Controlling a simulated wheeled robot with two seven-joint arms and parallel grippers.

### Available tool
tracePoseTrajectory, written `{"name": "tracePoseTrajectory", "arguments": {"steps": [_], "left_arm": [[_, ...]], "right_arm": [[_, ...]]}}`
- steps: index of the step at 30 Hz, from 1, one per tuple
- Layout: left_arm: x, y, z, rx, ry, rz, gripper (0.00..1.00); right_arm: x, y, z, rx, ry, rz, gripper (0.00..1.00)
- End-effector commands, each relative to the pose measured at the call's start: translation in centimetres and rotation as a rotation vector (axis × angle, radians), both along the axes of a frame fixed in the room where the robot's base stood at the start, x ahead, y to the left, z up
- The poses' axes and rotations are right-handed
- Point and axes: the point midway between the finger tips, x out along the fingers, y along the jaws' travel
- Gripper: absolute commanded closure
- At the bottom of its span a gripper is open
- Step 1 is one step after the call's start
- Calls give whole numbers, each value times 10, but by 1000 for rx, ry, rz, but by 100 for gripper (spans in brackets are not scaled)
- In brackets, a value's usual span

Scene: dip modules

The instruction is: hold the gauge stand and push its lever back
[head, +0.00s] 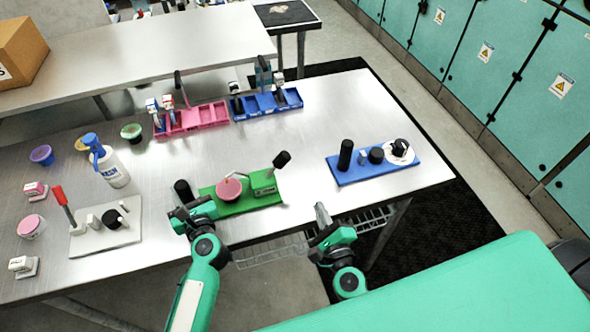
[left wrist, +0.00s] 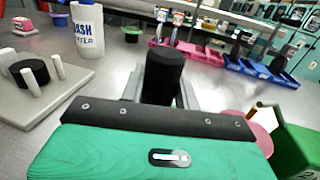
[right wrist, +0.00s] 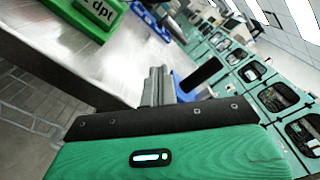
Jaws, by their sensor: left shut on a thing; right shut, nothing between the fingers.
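The gauge stand is a green base (head: 235,203) near the table's front edge, with a pink disc (head: 229,189), a green block (head: 263,181) and a black post at its left end. Its lever (head: 281,160), with a black knob, rises from the block and leans to the right. My left gripper (head: 186,205) is shut on the black post (left wrist: 163,75), which stands between its fingers in the left wrist view. My right gripper (head: 321,212) is shut and empty by the table's front edge, right of the stand and apart from it. The green block's lettered side shows in the right wrist view (right wrist: 95,15).
A blue module (head: 350,178) with black parts sits to the right. A grey-white module (head: 105,235) with a red-handled lever and a wash bottle (head: 110,167) are at left. Pink (head: 195,120) and blue (head: 262,108) trays stand behind. The table between is clear.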

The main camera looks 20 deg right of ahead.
Motion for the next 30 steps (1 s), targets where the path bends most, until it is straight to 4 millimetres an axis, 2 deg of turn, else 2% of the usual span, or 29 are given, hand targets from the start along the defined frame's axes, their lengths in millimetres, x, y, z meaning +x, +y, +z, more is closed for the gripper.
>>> {"name": "tracePoseTrajectory", "arguments": {"steps": [6,20,23,30], "left_arm": [[0,0,0,0,0,1,100],[0,0,0,0,0,1,100],[0,0,0,0,0,1,100],[0,0,0,0,0,1,100]], "right_arm": [[6,2,15,64,-3,10,100],[11,3,16,67,-4,11,100],[21,2,16,68,-5,10,100],[57,2,16,67,-6,12,100]]}}
